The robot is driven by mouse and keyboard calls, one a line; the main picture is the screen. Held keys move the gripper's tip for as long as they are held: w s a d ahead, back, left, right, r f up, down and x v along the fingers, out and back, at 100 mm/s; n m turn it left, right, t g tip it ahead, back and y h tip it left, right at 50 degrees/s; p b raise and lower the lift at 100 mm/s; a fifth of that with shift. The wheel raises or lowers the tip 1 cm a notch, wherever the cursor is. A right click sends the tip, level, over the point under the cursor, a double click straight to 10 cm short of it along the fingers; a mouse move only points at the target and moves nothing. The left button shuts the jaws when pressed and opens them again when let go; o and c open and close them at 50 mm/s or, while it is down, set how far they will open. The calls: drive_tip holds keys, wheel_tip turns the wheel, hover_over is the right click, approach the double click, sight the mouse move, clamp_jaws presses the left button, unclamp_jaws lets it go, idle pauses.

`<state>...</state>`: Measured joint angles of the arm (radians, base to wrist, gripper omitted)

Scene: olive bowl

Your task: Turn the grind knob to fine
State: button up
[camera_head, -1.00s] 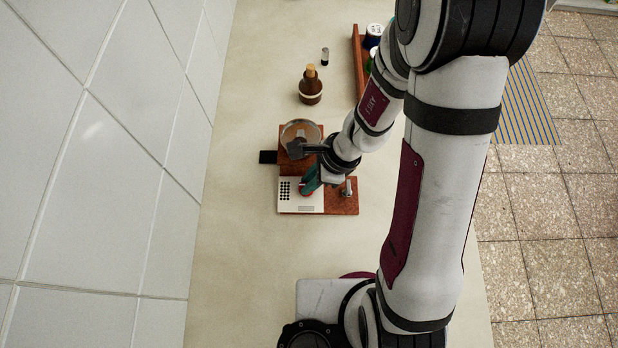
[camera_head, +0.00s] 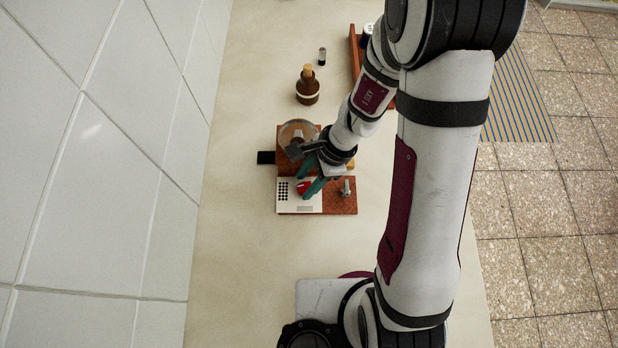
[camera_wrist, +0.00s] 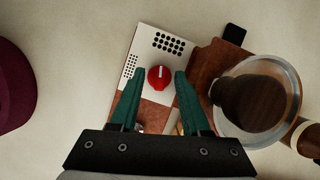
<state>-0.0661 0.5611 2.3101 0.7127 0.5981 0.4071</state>
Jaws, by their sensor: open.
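The grind knob (camera_wrist: 160,77) is a round red dial with a pale pointer line, set on the white panel (camera_wrist: 162,47) of the grinder. In the head view the red knob (camera_head: 304,187) shows beside my fingers. My gripper (camera_wrist: 159,75) has green fingers and is open, with the knob between the fingertips in the wrist view and no visible contact. It also shows in the head view (camera_head: 306,187). I cannot tell the height of the fingertips above the panel. The grinder's clear round hopper (camera_wrist: 256,99) with brown contents is right of my gripper in the wrist view.
A small metal fitting (camera_head: 346,188) stands on the wooden base right of the panel. A brown corked bottle (camera_head: 307,88) and a small vial (camera_head: 322,57) stand farther back. A wooden rack (camera_head: 357,50) is at the back right. Counter left of the grinder is clear.

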drive_tip(key=m+t, duration=0.1)
drive_tip(key=m, duration=0.2)
drive_tip(key=shift+s, duration=0.15)
drive_tip(key=v, duration=1.6)
drive_tip(key=s+r+n+h, duration=0.2)
drive_tip(key=s+r+n, duration=0.2)
drive_tip(key=s+n, duration=0.8)
drive_tip(key=shift+s+d+h, duration=0.3)
drive_tip(key=shift+s+d, duration=0.05)
drive_tip(key=shift+s, duration=0.45)
drive_tip(key=shift+r+n, duration=0.15)
drive_tip(key=shift+n, duration=0.15)
